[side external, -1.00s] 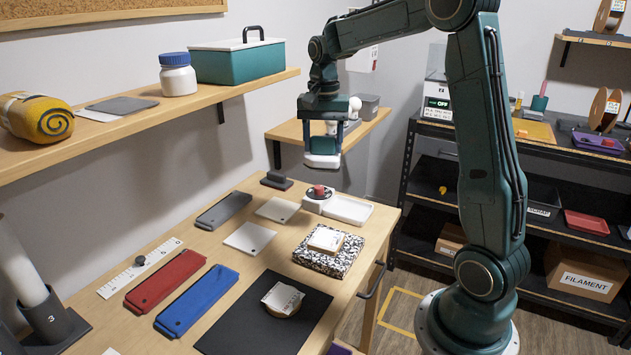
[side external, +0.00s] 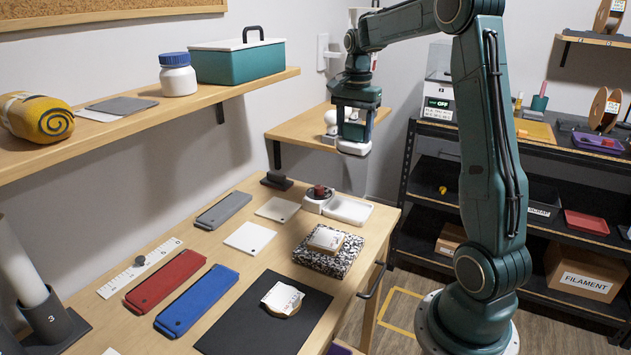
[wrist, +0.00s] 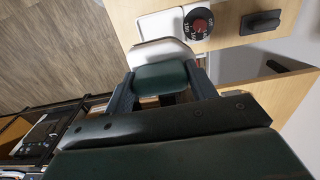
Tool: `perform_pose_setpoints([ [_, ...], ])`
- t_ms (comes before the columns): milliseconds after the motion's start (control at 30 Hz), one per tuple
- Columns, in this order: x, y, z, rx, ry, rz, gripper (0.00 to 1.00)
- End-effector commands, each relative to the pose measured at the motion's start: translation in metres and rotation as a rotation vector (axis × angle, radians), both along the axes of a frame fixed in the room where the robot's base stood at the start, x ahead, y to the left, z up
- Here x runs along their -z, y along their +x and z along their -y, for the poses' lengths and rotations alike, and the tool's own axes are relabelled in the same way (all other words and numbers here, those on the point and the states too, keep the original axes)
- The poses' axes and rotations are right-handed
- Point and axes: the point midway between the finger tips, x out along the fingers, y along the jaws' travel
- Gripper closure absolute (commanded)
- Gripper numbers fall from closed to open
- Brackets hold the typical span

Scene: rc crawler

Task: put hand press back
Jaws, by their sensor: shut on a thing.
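My gripper (side external: 354,122) is shut on the hand press (side external: 353,147), a block with a dark green body and a white base. It holds the press in the air, white base down, at the right side of the small wall shelf (side external: 290,137) in the side view. In the wrist view the press (wrist: 160,52) sits between my two fingers (wrist: 163,90), its white end outward. The side view does not settle how far the press is from the shelf.
The workbench (side external: 215,245) below holds red (side external: 166,280) and blue (side external: 197,301) plates, a speckled block (side external: 328,262) and a white dial unit with a red knob (side external: 320,199). A small white object (side external: 331,117) stands on the shelf beside my gripper. A dark rack (side external: 440,165) stands right.

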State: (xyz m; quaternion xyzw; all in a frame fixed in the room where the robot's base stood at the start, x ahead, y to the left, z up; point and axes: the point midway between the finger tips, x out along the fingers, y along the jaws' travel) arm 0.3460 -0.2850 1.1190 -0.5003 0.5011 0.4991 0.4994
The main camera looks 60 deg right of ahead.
Motion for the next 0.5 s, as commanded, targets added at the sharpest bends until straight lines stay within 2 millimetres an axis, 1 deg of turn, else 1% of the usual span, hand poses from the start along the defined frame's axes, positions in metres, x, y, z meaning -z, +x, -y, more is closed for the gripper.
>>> perform_pose_setpoints([
  [500,0.096,0.0,-0.001,-0.001,0.002,-0.002,0.7],
])
